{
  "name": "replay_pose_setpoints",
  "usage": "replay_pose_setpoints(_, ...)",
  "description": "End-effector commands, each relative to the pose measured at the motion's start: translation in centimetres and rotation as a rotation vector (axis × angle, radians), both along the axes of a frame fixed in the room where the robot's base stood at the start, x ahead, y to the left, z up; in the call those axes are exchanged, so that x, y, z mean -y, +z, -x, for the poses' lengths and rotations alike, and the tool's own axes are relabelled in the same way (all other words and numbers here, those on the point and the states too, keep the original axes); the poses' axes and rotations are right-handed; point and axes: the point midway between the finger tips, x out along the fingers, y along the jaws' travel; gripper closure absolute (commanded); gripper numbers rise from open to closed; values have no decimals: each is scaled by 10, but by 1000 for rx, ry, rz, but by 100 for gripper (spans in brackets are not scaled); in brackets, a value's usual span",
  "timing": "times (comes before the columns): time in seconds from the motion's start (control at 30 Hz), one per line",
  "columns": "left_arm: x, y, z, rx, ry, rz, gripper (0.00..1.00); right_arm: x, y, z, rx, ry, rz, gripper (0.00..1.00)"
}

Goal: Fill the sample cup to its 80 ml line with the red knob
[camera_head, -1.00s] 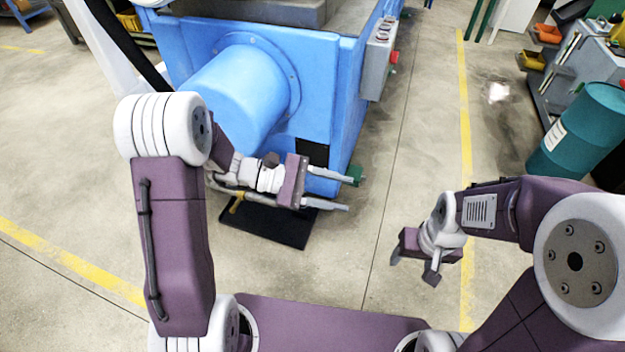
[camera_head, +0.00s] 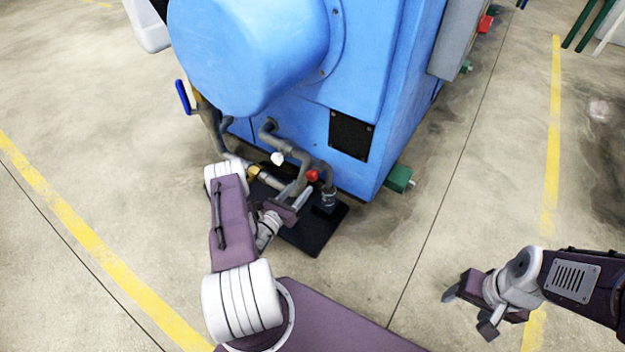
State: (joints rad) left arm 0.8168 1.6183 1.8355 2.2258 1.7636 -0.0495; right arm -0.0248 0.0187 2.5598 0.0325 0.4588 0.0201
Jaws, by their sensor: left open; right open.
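The red knob (camera_head: 312,175) sits on the grey pipework at the base of the blue machine. Below it, at the end of a downward pipe, is a small dark, clear-looking vessel that seems to be the sample cup (camera_head: 326,202). It stands on the black mat (camera_head: 314,237); its line and level are too small to read. My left gripper (camera_head: 299,194) is open, just left of and below the red knob, with its fingers pointing up toward the pipes. I cannot tell whether it touches anything. My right gripper (camera_head: 468,312) is open and empty over bare floor at the lower right.
The blue machine (camera_head: 385,80) fills the upper middle. A white knob (camera_head: 277,158) and a blue-handled valve (camera_head: 183,97) are on the pipework left of the red knob. A green foot (camera_head: 398,178) juts from the machine's corner.

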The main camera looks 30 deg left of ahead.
Motion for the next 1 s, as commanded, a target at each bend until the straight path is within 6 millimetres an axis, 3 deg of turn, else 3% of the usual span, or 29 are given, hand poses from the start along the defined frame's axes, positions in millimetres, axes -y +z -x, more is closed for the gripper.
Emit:
replay_pose_setpoints(0.1,4,-7,-27,5,-8,-5,53,0,-25,0,0,0,0,37)
replay_pose_setpoints(0.3,6,-5,-63,3,-5,-4,53,0,-47,0,-1,0,0,37)
replay_pose_setpoints(0.43,7,-2,-73,2,-4,-2,53,0,-51,0,-1,0,0,37)
replay_pose_setpoints(0.67,7,0,-75,2,-3,0,53,0,-49,0,-1,0,0,37)
replay_pose_setpoints(0.7,7,0,-75,2,-3,0,56,0,-49,0,-1,0,0,37)
replay_pose_setpoints(0.87,7,0,-75,2,-3,0,100,0,-49,0,-1,0,0,37)
replay_pose_setpoints(1.0,7,0,-75,2,-3,-4,100,0,-49,0,-1,0,0,37)
